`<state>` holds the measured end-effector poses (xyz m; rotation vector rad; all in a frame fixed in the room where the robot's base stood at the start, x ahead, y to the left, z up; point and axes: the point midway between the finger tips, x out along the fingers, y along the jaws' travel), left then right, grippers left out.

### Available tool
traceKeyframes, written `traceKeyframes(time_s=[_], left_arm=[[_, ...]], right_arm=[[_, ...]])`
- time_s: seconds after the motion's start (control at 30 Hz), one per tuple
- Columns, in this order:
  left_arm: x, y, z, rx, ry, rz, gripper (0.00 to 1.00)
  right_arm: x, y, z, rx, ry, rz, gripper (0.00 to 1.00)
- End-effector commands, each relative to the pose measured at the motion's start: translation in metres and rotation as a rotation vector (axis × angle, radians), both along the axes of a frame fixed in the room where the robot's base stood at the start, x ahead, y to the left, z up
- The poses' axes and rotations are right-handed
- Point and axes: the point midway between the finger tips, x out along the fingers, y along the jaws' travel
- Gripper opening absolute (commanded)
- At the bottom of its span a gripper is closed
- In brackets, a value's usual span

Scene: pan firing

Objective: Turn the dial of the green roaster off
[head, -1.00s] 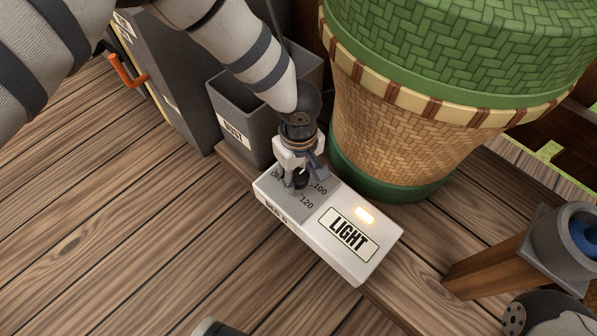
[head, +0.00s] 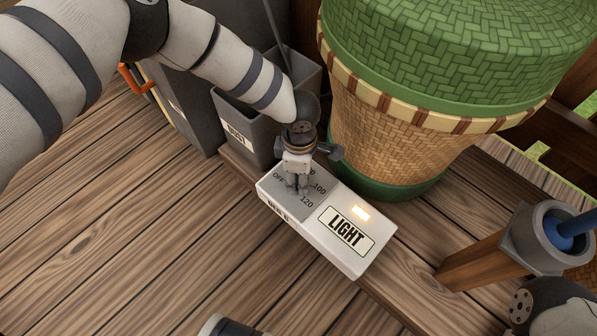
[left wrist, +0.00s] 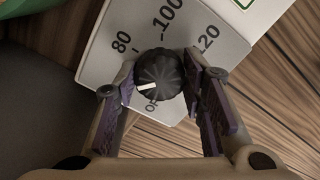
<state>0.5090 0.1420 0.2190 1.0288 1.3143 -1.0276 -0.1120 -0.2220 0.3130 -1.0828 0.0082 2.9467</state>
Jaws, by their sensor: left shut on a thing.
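The green roaster (head: 400,130) is a large tan woven body with a green woven top at the upper right of the head view. In front of it is a pale control box (head: 352,262) with a LIGHT label and a grey dial plate. The black ribbed dial (left wrist: 160,70) shows in the left wrist view. My left gripper (head: 303,188) reaches down from above and is shut on the dial, one finger on each side (left wrist: 160,82). My right gripper is not in view.
A yellow-white lamp (head: 361,213) glows on the box. A dark grey bin (head: 237,134) stands left of the roaster. A wooden post with a grey cup (head: 540,238) holding something blue stands at right. The plank floor (head: 110,240) at left is clear.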

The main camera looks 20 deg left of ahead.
Motion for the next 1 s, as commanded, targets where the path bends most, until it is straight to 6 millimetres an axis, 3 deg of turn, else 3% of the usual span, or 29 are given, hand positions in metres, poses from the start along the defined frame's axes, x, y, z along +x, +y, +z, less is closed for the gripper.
traceKeyframes(time_s=[1.0], left_arm=[[0.001,0.001,0.001,-0.002,-0.002,0.947,0.09]], right_arm=[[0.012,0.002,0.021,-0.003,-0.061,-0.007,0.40]])
